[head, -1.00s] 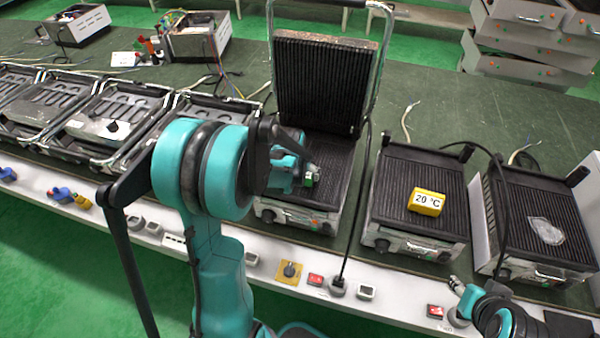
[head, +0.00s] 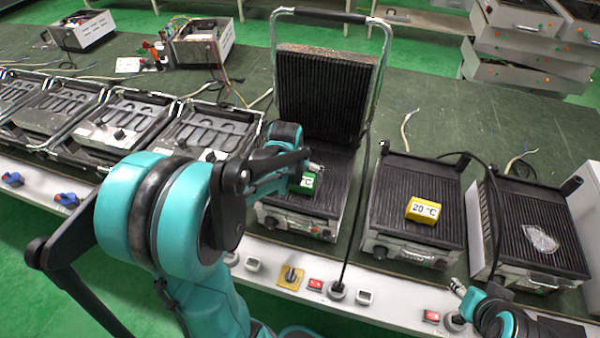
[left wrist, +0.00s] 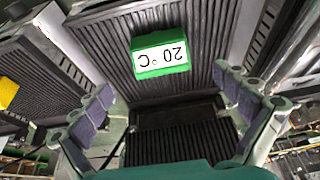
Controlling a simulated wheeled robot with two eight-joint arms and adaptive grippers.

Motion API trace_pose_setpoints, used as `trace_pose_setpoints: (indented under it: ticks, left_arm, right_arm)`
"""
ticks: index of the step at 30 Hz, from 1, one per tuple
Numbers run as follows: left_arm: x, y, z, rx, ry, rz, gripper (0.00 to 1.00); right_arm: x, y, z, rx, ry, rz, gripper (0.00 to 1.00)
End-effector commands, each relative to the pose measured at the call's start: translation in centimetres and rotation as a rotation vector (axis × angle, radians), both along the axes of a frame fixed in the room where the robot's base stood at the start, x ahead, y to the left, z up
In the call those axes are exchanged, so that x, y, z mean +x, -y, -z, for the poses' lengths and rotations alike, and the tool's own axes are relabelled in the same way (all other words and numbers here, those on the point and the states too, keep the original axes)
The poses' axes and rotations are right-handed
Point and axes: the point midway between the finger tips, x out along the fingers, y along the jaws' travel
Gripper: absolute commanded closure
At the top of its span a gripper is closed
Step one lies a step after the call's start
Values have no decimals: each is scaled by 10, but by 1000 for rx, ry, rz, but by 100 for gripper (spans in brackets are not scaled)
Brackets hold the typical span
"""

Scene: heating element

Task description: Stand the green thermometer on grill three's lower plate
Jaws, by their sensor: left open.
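The green thermometer (head: 307,182), a block with a white label, rests on the ribbed lower plate (head: 335,190) of the grill whose lid (head: 325,95) is raised. In the left wrist view the thermometer (left wrist: 161,52) shows its 20 °C label upside down, with plate around it. My left gripper (left wrist: 162,95) is open, with its padded fingers apart and clear of the block. In the head view the left gripper (head: 312,166) is just above the thermometer, and the arm hides part of the plate. My right gripper (head: 462,293) is at the lower right, too small to read.
A yellow 20 °C thermometer (head: 423,209) sits on the neighbouring grill (head: 395,185). The far-right grill (head: 510,215) bears a clear crumpled item (head: 541,238). Several grills stand to the left. A black cable hangs beside the open grill.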

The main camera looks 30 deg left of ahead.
Motion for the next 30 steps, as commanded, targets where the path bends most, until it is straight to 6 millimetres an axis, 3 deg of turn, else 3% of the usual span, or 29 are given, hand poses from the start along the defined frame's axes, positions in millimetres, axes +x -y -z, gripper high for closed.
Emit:
trace_pose_setpoints:
  ticks: [8,11,18,24,30]
  left_arm:
    - [-13,9,-28,2,8,9,1]
    - [-26,28,-42,7,28,34,1]
    - [-88,95,-81,22,121,136,1]
    - [-134,131,-87,23,191,207,1]
    - [-152,144,-85,20,223,237,1]
  right_arm:
    - [0,0,-9,0,0,0,60]
    - [0,0,-8,0,0,0,60]
    - [0,0,-8,0,0,0,60]
    - [0,0,-8,0,0,0,60]
    - [0,0,-8,0,0,0,60]
